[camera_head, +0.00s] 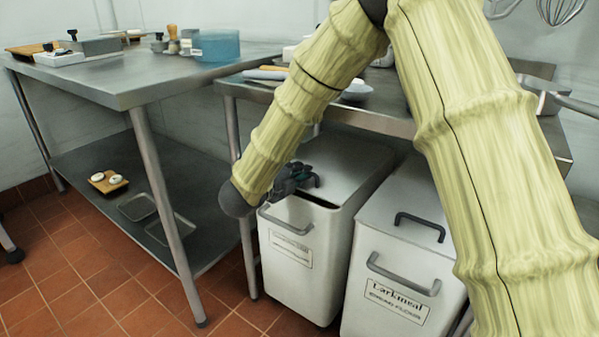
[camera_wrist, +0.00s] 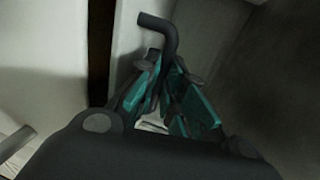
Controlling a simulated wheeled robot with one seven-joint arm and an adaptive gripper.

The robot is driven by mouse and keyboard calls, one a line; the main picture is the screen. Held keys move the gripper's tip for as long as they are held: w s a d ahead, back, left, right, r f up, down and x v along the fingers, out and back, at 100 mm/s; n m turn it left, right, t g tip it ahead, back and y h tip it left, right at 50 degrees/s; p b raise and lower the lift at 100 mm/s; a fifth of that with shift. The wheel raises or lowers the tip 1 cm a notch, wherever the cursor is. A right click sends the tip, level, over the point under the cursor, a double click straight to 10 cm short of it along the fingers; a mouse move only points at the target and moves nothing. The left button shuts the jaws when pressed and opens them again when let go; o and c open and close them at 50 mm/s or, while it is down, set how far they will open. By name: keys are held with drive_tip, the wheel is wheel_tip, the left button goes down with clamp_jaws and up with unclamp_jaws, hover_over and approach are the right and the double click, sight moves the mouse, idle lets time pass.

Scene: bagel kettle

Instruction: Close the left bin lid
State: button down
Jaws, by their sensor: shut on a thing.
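The left bin (camera_head: 290,249) is white, with a label and a grey front handle, and stands under the counter. Its lid (camera_head: 345,165) sits pushed back, leaving a dark narrow opening along the front rim. In the wrist view the opening is a dark strip (camera_wrist: 101,50) beside the pale lid (camera_wrist: 130,35). My gripper (camera_head: 300,178) is at the front of the lid, shut on the dark lid handle (camera_wrist: 158,28). The teal finger pads of my gripper (camera_wrist: 170,78) lie on both sides of the handle. Most of the handle is hidden by my gripper in the head view.
The right bin (camera_head: 390,285), with its lid (camera_head: 408,205) closed, stands close beside the left one. A steel table (camera_head: 135,85) with a lower shelf (camera_head: 85,165) is on the left; its leg (camera_head: 165,215) stands near the bin. Red tiled floor shows in front.

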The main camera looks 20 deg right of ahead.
drive_tip(key=shift+f+p+v, duration=0.15)
drive_tip(key=shift+p+v, duration=0.1)
drive_tip(key=shift+v, duration=0.55)
drive_tip(key=shift+f+p+v, duration=0.15)
drive_tip(key=shift+p+v, duration=0.05)
drive_tip(key=shift+v, duration=0.55)
drive_tip(key=c, duration=1.8)
unclamp_jaws()
drive_tip(key=shift+s+a, duration=0.1)
drive_tip(key=shift+a, duration=0.05)
drive_tip(key=v, duration=1.1)
drive_tip(key=shift+s+a+r, duration=0.1)
drive_tip(key=shift+s+a, duration=0.15)
drive_tip(key=shift+a, duration=0.05)
